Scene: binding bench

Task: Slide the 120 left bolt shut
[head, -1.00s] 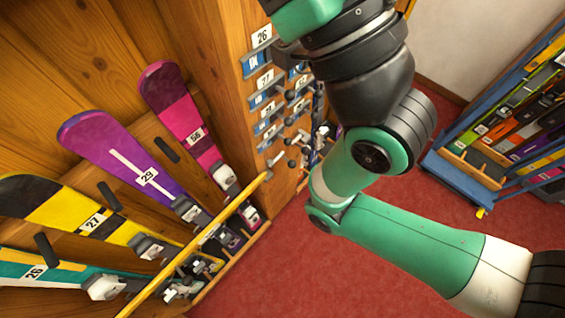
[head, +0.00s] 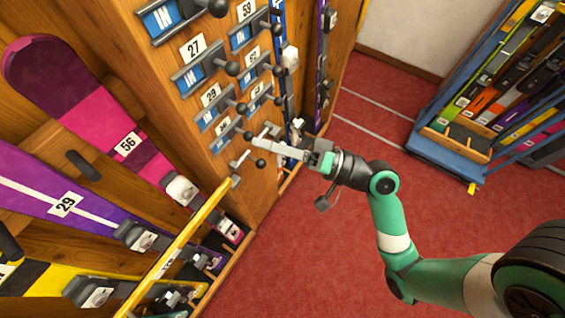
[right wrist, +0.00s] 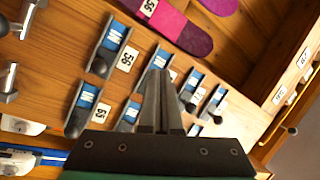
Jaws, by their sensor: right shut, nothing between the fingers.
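My right gripper (head: 262,143) is shut and empty, close in front of the lower part of the wooden bolt panel (head: 263,198) in the head view. In the right wrist view its closed fingers (right wrist: 163,100) point at the panel between rows of bolts. I cannot read a 120 tag on any bolt. A bare silver bolt (head: 238,165) with a dark knob (head: 261,162) sits low on the panel, just below the gripper, by the end of a yellow bar (head: 205,213). I cannot tell whether the fingers touch it. My left gripper is not in view.
Several bolts with blue IN plates fill the panel, including those tagged 27 (head: 193,48) and 59 (head: 245,10). Numbered skis or boards, such as pink 56 (head: 75,85), lie at left. A blue rack (head: 443,150) stands at right. Red floor (head: 320,260) is open between.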

